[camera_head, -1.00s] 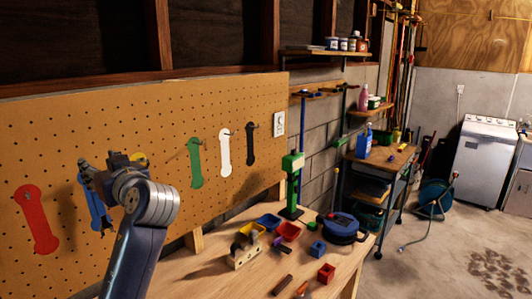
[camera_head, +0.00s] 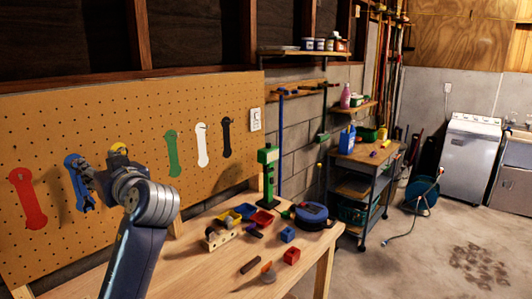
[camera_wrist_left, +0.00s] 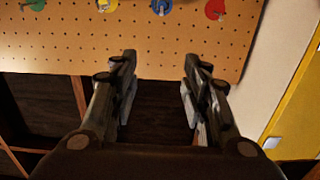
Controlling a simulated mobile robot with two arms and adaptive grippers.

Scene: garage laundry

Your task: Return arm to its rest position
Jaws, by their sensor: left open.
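My left arm rises from the bottom of the head view, and its gripper (camera_head: 84,192) is in front of the pegboard (camera_head: 100,115), over part of the blue tool shape (camera_head: 71,160). The wrist view shows the left gripper (camera_wrist_left: 158,80) open, with nothing between its fingers. There the pegboard (camera_wrist_left: 160,45) lies beyond the fingertips, with the blue shape (camera_wrist_left: 161,7) at the top edge. In the head view a red shape (camera_head: 29,198) hangs to the left of the gripper, and a yellow one (camera_head: 119,147) is partly hidden behind the wrist. My right gripper is not in view.
Green (camera_head: 173,154), white (camera_head: 202,146) and black (camera_head: 226,138) shapes hang further right. The wooden workbench (camera_head: 215,277) carries small bins, blocks, a green stand (camera_head: 268,175) and a round blue thing (camera_head: 311,212). A shelf cart (camera_head: 365,160) stands beyond; open floor lies at right.

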